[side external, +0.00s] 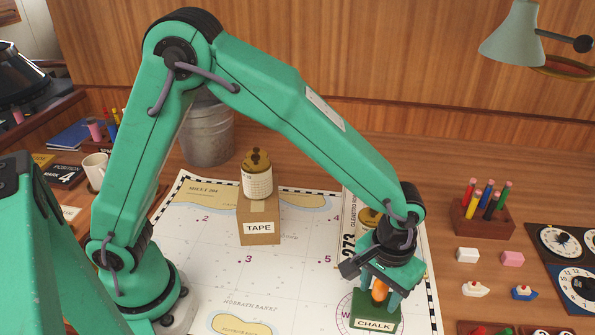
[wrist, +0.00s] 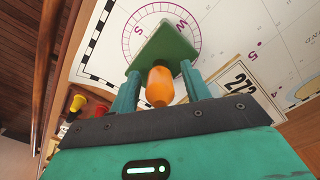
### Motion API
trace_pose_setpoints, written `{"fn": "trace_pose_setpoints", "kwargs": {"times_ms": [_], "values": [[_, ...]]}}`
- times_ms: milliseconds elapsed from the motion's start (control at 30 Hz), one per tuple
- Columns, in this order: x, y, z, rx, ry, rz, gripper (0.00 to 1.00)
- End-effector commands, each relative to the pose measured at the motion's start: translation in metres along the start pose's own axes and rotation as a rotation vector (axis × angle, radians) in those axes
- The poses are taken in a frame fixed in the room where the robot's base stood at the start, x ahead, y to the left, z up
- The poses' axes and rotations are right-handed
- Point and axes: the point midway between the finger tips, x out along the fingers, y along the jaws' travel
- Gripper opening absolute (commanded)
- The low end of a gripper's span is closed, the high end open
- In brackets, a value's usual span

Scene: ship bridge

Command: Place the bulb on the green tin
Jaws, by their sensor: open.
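The orange bulb (side external: 380,289) is upright at the top of the green tin (side external: 362,310), which is labelled CHALK and stands on the chart at the front right. My gripper (side external: 380,296) points down over the tin, with its fingers open on either side of the bulb. In the wrist view, the bulb (wrist: 159,88) shows between the two fingers (wrist: 160,72), with gaps beside it. The tin's green top (wrist: 165,47) lies beyond it. The bulb's lower end seems to meet the tin top, but the exact contact is hidden.
A cardboard TAPE box (side external: 259,228) with a labelled jar (side external: 257,183) on it stands mid-chart. A book marked 273 (side external: 351,235) lies behind my gripper. A pen block (side external: 484,217), erasers and small toy boats sit at right. The chart's (side external: 290,290) front middle is clear.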

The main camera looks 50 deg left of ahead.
Motion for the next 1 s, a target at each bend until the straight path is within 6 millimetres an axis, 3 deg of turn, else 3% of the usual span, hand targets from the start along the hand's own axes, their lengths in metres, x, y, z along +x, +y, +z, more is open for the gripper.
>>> {"fn": "trace_pose_setpoints", "kwargs": {"times_ms": [367,800,1000], "values": [[-0.025,0.001,-0.001,0.000,0.003,0.003,0.47],[-0.095,0.001,-0.001,0.000,0.003,0.003,0.47],[-0.116,0.001,-0.001,0.000,0.002,0.002,0.47]]}}
